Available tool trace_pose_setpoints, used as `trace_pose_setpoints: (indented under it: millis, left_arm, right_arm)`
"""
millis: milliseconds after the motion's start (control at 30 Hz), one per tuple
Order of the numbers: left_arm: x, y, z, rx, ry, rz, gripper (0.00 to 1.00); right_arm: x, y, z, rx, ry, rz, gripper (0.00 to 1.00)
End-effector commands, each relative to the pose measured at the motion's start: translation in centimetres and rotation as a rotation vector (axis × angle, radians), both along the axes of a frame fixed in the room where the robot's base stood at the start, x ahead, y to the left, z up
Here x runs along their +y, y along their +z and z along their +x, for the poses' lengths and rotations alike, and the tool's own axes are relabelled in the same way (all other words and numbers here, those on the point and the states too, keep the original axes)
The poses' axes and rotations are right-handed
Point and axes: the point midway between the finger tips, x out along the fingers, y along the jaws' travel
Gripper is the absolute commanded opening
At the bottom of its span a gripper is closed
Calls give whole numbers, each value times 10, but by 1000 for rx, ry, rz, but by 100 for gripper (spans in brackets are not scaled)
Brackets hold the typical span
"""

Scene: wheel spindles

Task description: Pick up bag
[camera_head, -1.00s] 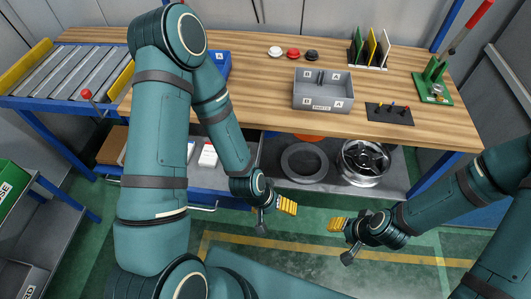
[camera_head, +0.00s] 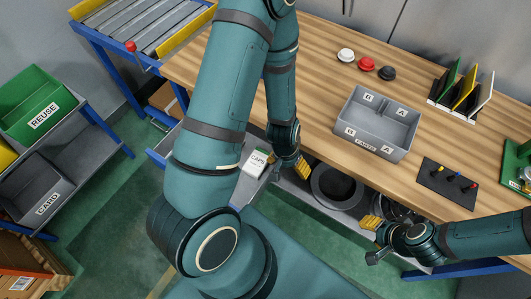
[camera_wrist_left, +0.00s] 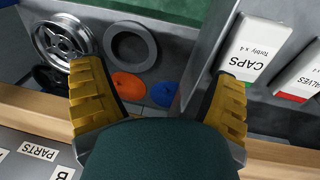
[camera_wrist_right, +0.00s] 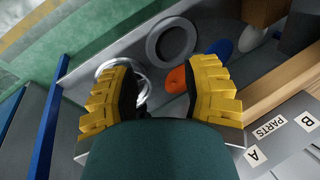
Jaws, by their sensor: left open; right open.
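A white packet labelled CAPS (camera_head: 257,161) stands in the drawer under the workbench, left of my left gripper. It also shows in the left wrist view (camera_wrist_left: 254,52), with a second white packet labelled VALVES (camera_wrist_left: 301,76) beside it. I cannot tell which of these is the bag. My left gripper (camera_head: 303,167) is open and empty in front of the bench, apart from the packets; its yellow fingers are spread in the left wrist view. My right gripper (camera_head: 370,222) is open and empty, further right, near the bench's lower shelf. No packet shows clearly in the right wrist view.
A grey parts tray (camera_head: 376,148) sits on the wooden bench. A tyre (camera_head: 337,187) and a wheel rim (camera_wrist_left: 63,42) lie on the lower shelf, with orange (camera_wrist_left: 128,85) and blue discs. A green REUSE bin (camera_head: 38,103) and a CARD bin stand left. Green floor lies open between.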

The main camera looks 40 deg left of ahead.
Motion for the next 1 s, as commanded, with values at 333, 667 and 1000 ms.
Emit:
trace_pose_setpoints:
  millis: [333,667,1000]
  left_arm:
    - [103,32,5,73,32,117,87]
    - [119,14,2,87,44,117,87]
    - [118,-39,3,85,43,117,87]
  right_arm:
    - [1,-15,-6,12,8,2,47]
    - [1,-29,-10,21,15,4,47]
    - [2,-50,-12,26,21,6,47]
